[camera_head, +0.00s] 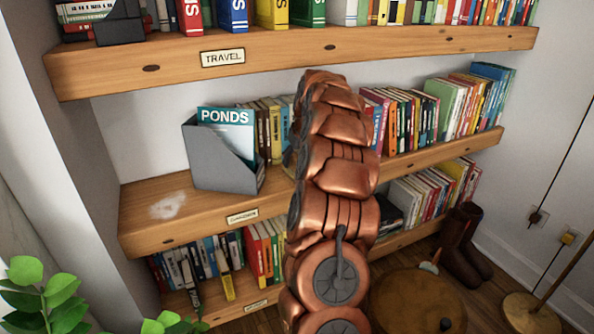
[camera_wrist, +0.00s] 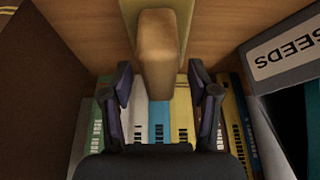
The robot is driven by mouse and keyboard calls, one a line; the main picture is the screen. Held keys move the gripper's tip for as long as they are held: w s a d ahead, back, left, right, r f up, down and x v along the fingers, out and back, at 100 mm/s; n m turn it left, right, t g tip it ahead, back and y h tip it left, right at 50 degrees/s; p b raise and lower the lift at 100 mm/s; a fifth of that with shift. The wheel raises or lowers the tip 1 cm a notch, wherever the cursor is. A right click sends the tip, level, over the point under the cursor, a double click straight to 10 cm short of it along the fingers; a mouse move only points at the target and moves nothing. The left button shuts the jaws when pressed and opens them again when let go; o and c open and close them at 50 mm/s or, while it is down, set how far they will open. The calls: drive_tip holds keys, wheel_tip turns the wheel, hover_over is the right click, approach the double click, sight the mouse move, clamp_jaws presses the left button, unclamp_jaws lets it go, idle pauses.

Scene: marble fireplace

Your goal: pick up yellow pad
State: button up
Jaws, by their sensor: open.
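My gripper (camera_wrist: 160,75) is open, with one dark finger on each side of the block and a visible gap on both sides. I cannot tell how deep the block sits between the fingertips. In the head view my copper arm covers the middle of the shelves, and I cannot make out the gripper or the block there.
In the wrist view, several books (camera_wrist: 158,125) stand below the block, a grey box marked SEEDS (camera_wrist: 280,62) is at right, and a brown panel (camera_wrist: 40,80) at left. In the head view a grey PONDS holder (camera_head: 225,160) stands on the middle shelf (camera_head: 140,215).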

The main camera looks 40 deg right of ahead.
drive_tip(key=shift+x, duration=0.9)
drive_tip(key=shift+s, duration=0.1)
clamp_jaws()
drive_tip(key=shift+r+p, duration=0.45)
drive_tip(key=shift+r, duration=1.45)
drive_tip(key=shift+s+a+f, duration=0.1)
drive_tip(key=shift+s+a, duration=0.1)
drive_tip(key=shift+s, duration=0.05)
drive_tip(key=s+a+r+p, duration=0.1)
drive_tip(key=s+a, duration=0.7)
drive_tip(key=s, duration=0.4)
drive_tip(key=shift+s+a+r, duration=0.25)
drive_tip(key=shift+s, duration=0.1)
